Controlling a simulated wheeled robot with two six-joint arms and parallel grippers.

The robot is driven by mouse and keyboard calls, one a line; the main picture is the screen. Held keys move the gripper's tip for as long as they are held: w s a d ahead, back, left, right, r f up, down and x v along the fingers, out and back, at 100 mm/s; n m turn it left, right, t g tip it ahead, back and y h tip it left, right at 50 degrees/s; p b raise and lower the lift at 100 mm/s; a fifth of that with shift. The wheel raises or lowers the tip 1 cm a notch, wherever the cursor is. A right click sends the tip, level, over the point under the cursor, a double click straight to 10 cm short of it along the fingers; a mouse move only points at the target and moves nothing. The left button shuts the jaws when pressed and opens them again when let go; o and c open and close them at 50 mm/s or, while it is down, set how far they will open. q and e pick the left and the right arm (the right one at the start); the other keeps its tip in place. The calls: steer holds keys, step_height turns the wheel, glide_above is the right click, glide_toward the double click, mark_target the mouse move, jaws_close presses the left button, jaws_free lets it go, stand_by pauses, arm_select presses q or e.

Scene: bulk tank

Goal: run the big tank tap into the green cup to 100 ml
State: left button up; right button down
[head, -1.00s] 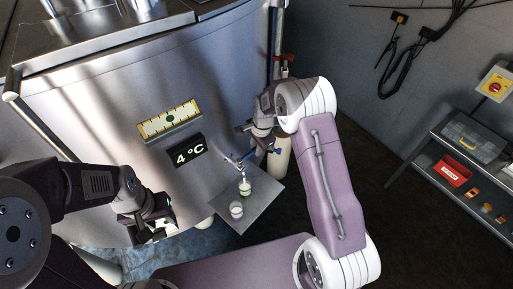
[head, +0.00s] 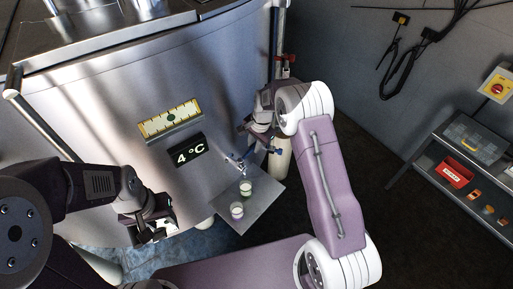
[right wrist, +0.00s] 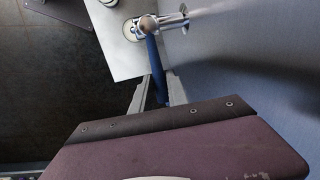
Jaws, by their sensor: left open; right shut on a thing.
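The big steel tank (head: 100,120) fills the left of the head view, with its small tap (head: 236,161) low on the front. The green cup (head: 246,190) stands on a square plate below the tap, with white liquid in it; the exact level is too small to read. My right gripper (right wrist: 151,92) is shut on the tap's blue lever (right wrist: 155,65), which shows between its fingers in the right wrist view. There the tap body partly hides a round cup (right wrist: 129,31). My left gripper (head: 153,228) is open and empty, left of the plate.
A second cup (head: 237,211), also holding something white, stands beside the green one on the plate (head: 262,205). A 4 °C display (head: 189,150) and a yellow gauge (head: 170,119) are on the tank. A shelf (head: 460,170) stands far right; floor between is clear.

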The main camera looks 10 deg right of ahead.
steer(key=c, duration=1.4)
jaws_free()
steer(key=shift+o, duration=0.5)
steer(key=shift+w+d+f, duration=0.1)
steer(key=shift+w+d, duration=0.05)
steer(key=shift+w, duration=0.05)
step_height(320, 180, up, 9)
steer(key=s+d+b, duration=0.1)
steer(key=shift+s, duration=0.2)
steer(key=shift+f, duration=0.1)
